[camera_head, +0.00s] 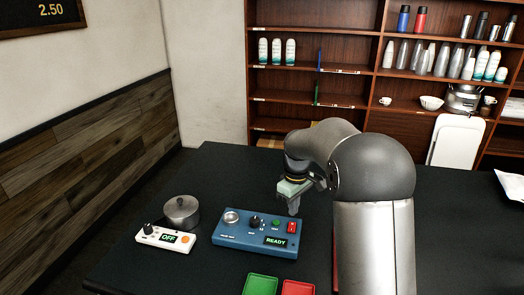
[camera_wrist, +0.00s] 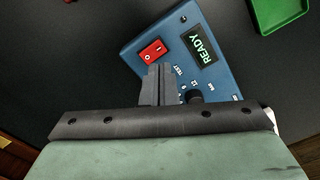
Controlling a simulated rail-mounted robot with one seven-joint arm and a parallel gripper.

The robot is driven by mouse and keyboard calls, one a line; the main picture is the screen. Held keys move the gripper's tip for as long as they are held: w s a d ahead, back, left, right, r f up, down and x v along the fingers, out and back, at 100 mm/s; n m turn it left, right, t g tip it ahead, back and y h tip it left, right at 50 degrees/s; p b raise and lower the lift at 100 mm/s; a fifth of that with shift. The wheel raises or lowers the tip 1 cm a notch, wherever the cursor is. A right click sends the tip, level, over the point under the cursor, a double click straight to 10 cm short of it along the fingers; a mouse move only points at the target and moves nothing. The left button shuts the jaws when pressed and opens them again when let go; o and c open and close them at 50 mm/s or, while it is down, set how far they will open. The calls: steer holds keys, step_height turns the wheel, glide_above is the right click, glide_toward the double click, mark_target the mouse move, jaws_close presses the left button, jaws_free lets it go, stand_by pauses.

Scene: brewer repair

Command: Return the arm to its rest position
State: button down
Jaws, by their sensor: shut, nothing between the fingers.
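My arm reaches over the black table in the head view, bent with its wrist pointing down. My gripper (camera_head: 294,208) is above the right end of the blue control box (camera_head: 240,238), near its red switch (camera_head: 292,227). In the wrist view the shut, empty fingers (camera_wrist: 158,72) show over the blue box (camera_wrist: 150,35), close beside the red rocker switch (camera_wrist: 153,51). I cannot tell whether the fingertips touch it. The box display (camera_head: 276,241) reads READY. The box also carries a black knob, a green button and a round metal part.
A white box (camera_head: 165,238) with a display reading OFF and a metal pot (camera_head: 181,211) stand at the left. A green tray (camera_head: 260,285) and a red tray (camera_head: 298,288) lie at the front. The black table (camera_head: 235,170) is clear behind the blue box. Shelves stand at the back.

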steer(key=s+r+m, duration=0.2)
steer(key=s+r, duration=0.1)
steer(key=s, duration=0.5)
steer(key=s+r+m, duration=0.2)
steer(key=s+r, duration=0.1)
steer(key=s, duration=0.4)
steer(key=s+f+m, duration=0.1)
steer(key=s+m, duration=0.1)
steer(key=s, duration=0.7)
steer(key=s+f+m+t, duration=0.1)
steer(key=s+f+m, duration=0.1)
steer(key=s, duration=0.7)
steer(key=shift+f+m, duration=0.15)
steer(key=shift+m, duration=0.15)
